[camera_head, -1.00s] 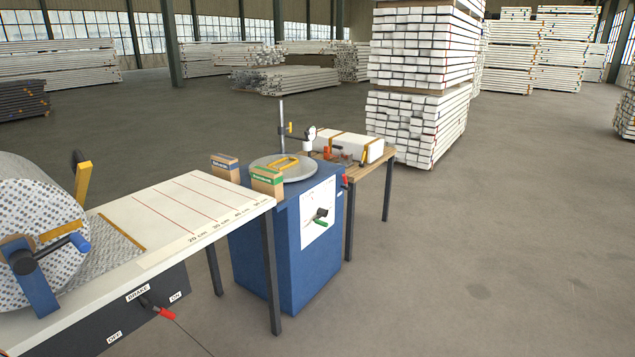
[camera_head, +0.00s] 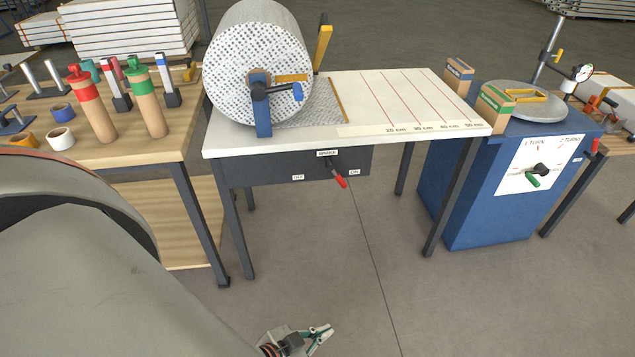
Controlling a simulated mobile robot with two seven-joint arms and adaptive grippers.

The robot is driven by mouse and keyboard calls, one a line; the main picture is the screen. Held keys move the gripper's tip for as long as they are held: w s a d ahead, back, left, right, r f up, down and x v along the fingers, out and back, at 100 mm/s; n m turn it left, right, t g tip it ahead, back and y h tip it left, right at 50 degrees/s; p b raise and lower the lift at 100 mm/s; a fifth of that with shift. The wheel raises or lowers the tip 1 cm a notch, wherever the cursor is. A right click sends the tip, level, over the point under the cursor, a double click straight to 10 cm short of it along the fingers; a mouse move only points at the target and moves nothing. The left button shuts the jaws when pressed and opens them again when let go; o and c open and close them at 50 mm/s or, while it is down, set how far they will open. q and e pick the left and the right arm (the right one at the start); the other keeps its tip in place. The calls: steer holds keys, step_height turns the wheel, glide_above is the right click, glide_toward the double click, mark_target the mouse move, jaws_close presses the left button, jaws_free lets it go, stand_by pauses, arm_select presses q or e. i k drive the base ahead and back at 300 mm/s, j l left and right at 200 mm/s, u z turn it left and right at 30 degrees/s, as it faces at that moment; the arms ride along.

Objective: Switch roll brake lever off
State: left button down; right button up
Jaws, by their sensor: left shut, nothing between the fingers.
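The roll brake lever (camera_head: 339,179) has a red grip and a dark pivot on the dark front panel (camera_head: 260,168) under the white roll table. Its grip points down and slightly right, nearer the ON label (camera_head: 354,172) than the OFF label (camera_head: 298,177). A BRAKE label (camera_head: 327,153) sits above the pivot. My left gripper (camera_head: 322,332) shows at the bottom centre, well below the lever and apart from it. It is shut and empty. My right gripper is not in view.
A wooden bench (camera_head: 150,148) with bottles and tools is at left. A blue cabinet (camera_head: 470,195) with a dial stands at right. Floor before the panel is clear.

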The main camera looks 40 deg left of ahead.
mark_target(328, 164)
steer(key=l+u, duration=0.9)
steer(key=l, duration=0.2)
steer(key=i+l, duration=0.15)
steer(key=i, duration=0.35)
